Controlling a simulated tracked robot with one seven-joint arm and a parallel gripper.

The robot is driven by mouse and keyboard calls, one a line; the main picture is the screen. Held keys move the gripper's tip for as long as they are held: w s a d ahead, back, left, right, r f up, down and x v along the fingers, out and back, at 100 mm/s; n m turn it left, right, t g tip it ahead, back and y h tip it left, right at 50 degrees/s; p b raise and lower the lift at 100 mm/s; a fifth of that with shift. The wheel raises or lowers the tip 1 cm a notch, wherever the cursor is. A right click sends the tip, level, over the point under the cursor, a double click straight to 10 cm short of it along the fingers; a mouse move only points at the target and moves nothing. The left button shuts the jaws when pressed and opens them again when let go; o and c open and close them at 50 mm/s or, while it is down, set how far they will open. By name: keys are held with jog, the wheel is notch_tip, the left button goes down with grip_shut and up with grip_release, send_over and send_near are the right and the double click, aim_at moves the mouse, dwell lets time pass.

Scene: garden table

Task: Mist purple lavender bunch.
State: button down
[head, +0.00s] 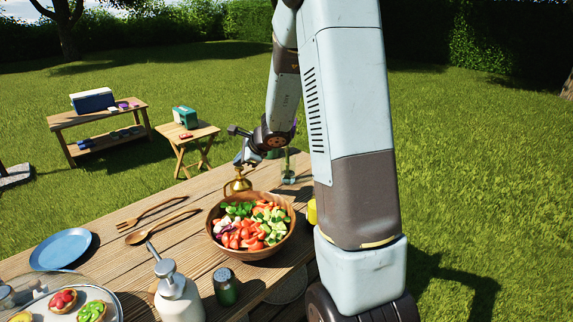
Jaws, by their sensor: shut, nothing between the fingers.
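My gripper (240,161) is shut and empty. It hangs just above a small brass vessel (238,185), perhaps a plant mister, which stands behind the salad bowl; I cannot tell whether they touch. A clear glass vase (289,173) with green stems stands just right of it near the table's far edge, partly behind my arm.
A wooden bowl of salad (251,226) stands in front of the brass vessel. A white pump bottle (177,294), a green shaker (225,287), wooden cutlery (158,226), a blue plate (61,249) and a tart tray (116,309) share the table.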

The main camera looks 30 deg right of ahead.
aim_at(241, 169)
jog(key=shift+f, duration=1.25)
dwell(1.6)
jog(key=shift+r, duration=2)
jog(key=shift+r, duration=3)
